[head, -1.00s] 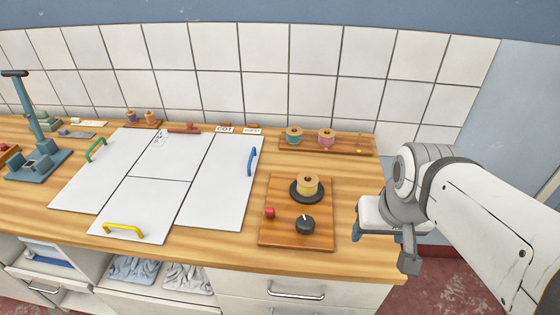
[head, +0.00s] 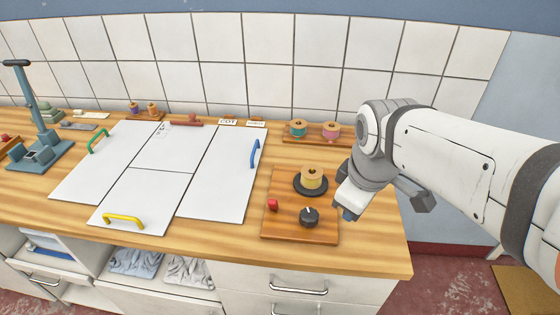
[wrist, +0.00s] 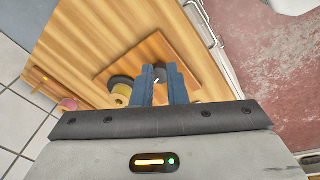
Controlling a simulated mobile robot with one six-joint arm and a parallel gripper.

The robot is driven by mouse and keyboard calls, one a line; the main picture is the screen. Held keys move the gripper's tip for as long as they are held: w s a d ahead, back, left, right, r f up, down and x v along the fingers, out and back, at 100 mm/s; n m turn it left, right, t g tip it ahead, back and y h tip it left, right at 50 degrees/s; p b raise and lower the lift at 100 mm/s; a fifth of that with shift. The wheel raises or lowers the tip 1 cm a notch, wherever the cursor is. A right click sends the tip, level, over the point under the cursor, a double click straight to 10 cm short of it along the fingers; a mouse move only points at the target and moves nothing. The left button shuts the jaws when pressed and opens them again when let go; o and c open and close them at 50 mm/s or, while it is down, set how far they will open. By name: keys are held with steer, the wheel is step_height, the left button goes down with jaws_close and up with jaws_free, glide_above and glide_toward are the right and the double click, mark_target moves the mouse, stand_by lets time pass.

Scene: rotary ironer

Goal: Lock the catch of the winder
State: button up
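The winder is a wooden board (head: 280,231) on the worktop. It bears a yellow spool (head: 312,178) on a black disc (head: 299,188), a black knob (head: 309,217) with a pale pointer mark, and a small red piece (head: 272,205). I cannot tell for certain which part is the catch. My gripper (head: 347,213) is at the board's right side, pointing down, apart from the knob. In the wrist view its blue fingers (wrist: 160,88) have a narrow gap with nothing held. The knob (wrist: 160,74) shows beyond the gap, partly hidden, with the spool (wrist: 121,92) to its left.
White panels (head: 215,190) with green, yellow and blue handles lie to the left. A blue-grey stand (head: 40,152) is at the far left. The worktop's front edge is close below the winder.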

steer(key=w+a+n, duration=0.1)
steer(key=a+n, duration=0.1)
steer(key=n, duration=0.2)
steer(key=w+a+n+b, duration=0.1)
steer(key=a+n, duration=0.2)
steer(key=n, duration=0.1)
steer(key=a+f+n+b, duration=0.1)
steer(key=a+n, duration=0.1)
steer(key=n, duration=0.1)
steer(key=shift+w+a+f+n+g, duration=0.1)
steer(key=shift+w+a+n+g, duration=0.1)
steer(key=shift+w+n+g, duration=0.2)
jaws_close()
steer(key=n+b, duration=0.3)
steer(key=n, duration=1)
glide_toward(273, 205)
steer(key=shift+g, duration=0.3)
steer(key=shift+s+a, duration=0.15)
steer(key=shift+s, duration=1.05)
steer(key=shift+s+a, duration=0.2)
steer(key=shift+s, duration=0.95)
